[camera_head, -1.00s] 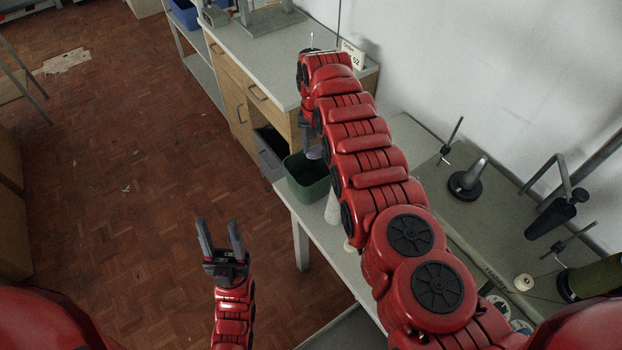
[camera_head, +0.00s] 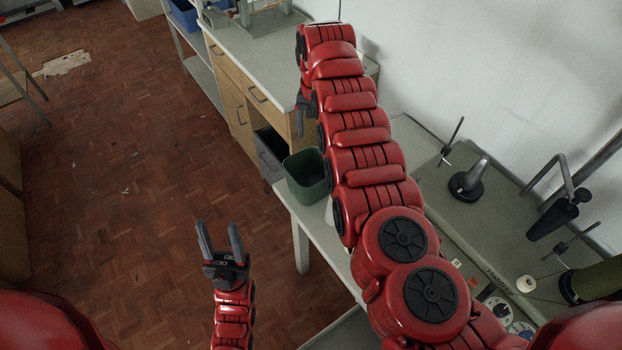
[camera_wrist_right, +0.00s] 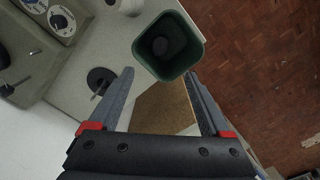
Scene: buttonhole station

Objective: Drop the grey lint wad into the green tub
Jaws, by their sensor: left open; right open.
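The green tub (camera_head: 307,172) stands on the lower bench beside the wooden drawer cabinet. In the right wrist view the tub (camera_wrist_right: 167,18) is seen from above, with a dark grey rounded lump, the lint wad (camera_wrist_right: 162,45), lying inside near its bottom. My right gripper (camera_wrist_right: 159,72) is open and empty, above and to one side of the tub; in the head view it is mostly hidden behind my right arm. My left gripper (camera_head: 219,228) is open and empty over the floor, apart from the tub. The wad is not visible in the head view.
The taller cabinet (camera_head: 243,98) has a drawer standing open behind the tub. A dark stand with a grey cone (camera_head: 468,181), a white spool (camera_head: 525,284) and a machine with dials stand on the bench at the right. Open wooden floor (camera_head: 130,190) lies left.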

